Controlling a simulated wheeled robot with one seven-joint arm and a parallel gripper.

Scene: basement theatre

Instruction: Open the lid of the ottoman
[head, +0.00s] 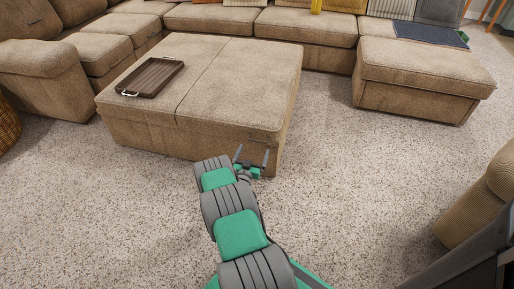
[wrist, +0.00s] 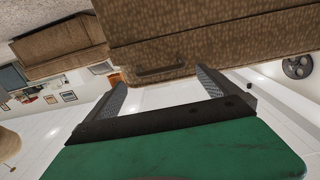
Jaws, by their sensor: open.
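The ottoman (head: 236,82) is a large brown fabric block in the head view, its top split by a seam into two lid panels. The right lid panel (head: 250,70) is bare and lies flat and closed. In the wrist view the ottoman (wrist: 220,45) fills the upper part, with a dark bar handle (wrist: 160,70) on its side. My gripper (head: 252,155) is at the ottoman's near side, towards its right corner. In the wrist view my gripper (wrist: 160,78) is open and empty, its fingertips either side of the handle. I cannot tell whether they touch the ottoman.
A dark wooden tray (head: 151,77) lies on the left lid panel. A sectional sofa (head: 205,20) runs behind and left, with a chaise part (head: 425,75) at right. A brown armrest (head: 480,205) stands at the right edge. Speckled carpet (head: 350,170) is clear between them.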

